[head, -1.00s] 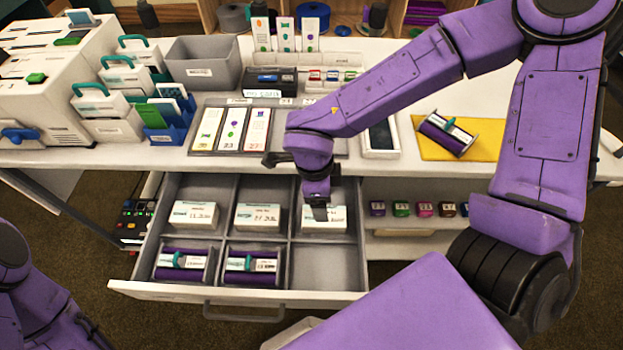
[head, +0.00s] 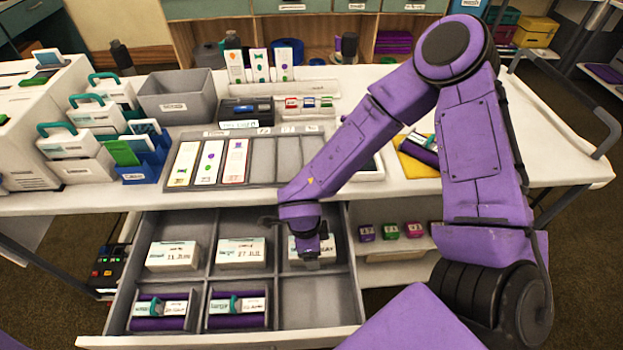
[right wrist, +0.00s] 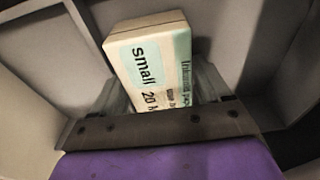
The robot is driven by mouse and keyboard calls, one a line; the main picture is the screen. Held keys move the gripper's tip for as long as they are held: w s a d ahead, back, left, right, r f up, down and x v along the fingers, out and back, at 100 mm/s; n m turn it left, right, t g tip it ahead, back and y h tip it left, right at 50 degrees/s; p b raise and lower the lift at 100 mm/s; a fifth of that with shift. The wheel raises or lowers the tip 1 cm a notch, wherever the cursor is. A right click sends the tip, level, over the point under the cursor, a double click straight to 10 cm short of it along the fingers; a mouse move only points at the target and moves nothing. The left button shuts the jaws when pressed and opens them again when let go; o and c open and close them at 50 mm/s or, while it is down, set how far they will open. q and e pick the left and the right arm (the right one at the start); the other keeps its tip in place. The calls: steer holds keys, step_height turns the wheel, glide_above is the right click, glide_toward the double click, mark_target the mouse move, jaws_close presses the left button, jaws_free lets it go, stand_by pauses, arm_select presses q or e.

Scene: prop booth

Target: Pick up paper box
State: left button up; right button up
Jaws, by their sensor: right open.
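Three white paper boxes with pale green labels stand in the back row of the open drawer: a left one (head: 172,256), a middle one (head: 241,257) and a right one (head: 328,246). My right gripper (head: 308,258) points down over the right box and partly covers it. In the right wrist view this box (right wrist: 148,60), printed "small 20", sits between the two open fingers (right wrist: 160,92). I cannot tell whether the fingers touch it. My left gripper is not in view.
The drawer (head: 215,342) is grey and divided; two purple rolls (head: 160,312) lie in its front compartments, and the front right one is empty. Above is the white table (head: 80,203) with a card tray (head: 262,182). Small coloured blocks (head: 389,231) sit on a shelf to the right.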

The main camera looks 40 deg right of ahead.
steer(key=c, duration=1)
steer(key=shift+o, duration=0.2)
steer(key=shift+r, duration=0.15)
step_height(320, 180, up, 10)
steer(key=shift+f+p, duration=0.1)
steer(key=shift+p, duration=0.75)
